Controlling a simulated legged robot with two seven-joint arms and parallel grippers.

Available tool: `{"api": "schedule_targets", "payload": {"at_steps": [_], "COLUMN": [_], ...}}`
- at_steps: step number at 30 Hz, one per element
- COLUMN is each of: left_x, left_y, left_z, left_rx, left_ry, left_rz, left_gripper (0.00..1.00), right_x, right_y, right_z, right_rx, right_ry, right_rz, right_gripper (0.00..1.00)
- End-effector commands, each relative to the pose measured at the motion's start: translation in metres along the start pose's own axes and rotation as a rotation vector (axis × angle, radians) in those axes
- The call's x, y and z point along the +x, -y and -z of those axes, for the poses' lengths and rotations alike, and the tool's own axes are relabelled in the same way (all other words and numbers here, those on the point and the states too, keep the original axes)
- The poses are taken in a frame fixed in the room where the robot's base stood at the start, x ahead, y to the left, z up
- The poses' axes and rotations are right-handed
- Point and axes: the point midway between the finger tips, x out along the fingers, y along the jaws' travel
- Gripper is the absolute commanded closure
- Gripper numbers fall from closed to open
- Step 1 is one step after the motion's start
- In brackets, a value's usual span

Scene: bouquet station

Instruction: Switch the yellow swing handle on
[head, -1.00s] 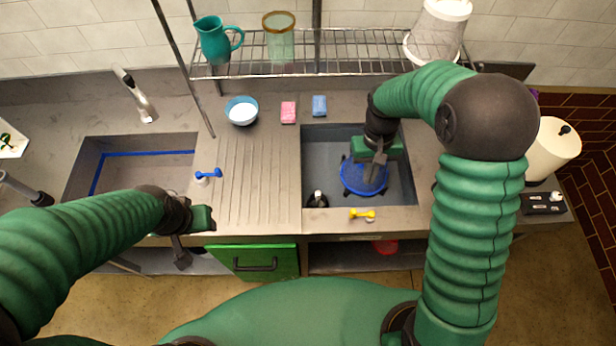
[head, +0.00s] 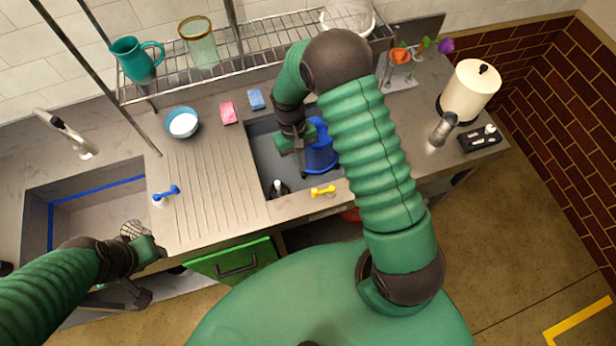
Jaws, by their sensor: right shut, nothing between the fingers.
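The yellow swing handle (head: 322,191) sits on the front rim of the right-hand sink, right of the middle, its short bar lying roughly sideways. My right gripper (head: 303,166) is over that sink, behind the handle and apart from it; it is shut and empty. A blue vessel (head: 320,153) stands in the sink close beside the gripper, and my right arm covers part of it. I cannot tell whether they touch. My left gripper (head: 137,287) hangs low at the counter's front edge, far left of the handle; its fingers are too unclear to judge.
A blue swing handle (head: 167,192) is by the left sink. A dark bottle-like object (head: 278,188) stands at the right sink's front left corner. A bowl (head: 183,122), pink sponge (head: 228,113) and blue sponge (head: 256,99) lie behind. The ribbed drainboard (head: 207,180) is clear.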

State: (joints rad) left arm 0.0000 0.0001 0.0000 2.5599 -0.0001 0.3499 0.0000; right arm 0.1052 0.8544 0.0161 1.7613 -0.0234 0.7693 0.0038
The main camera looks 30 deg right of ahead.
Motion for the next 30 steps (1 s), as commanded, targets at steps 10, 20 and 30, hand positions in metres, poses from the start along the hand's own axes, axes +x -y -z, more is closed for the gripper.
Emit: {"api": "schedule_targets", "payload": {"at_steps": [10,20,30], "left_x": [-0.029,-0.029,-0.029], "left_y": [0.000,0.000,0.000], "left_z": [0.007,0.007,0.007], "left_rx": [0.000,0.000,0.000], "left_ry": [0.000,0.000,0.000], "left_rz": [0.000,0.000,0.000], "left_gripper": [0.57,0.57,0.57], "right_x": [0.036,0.041,0.041], "right_y": [-0.001,-0.001,0.001], "right_z": [-0.032,-0.039,-0.041], "right_rx": [0.000,0.000,-0.028], "right_ry": [0.003,0.001,0.000], "right_rz": [0.001,0.000,-0.006], "right_gripper": [1.00,1.00,1.00]}}
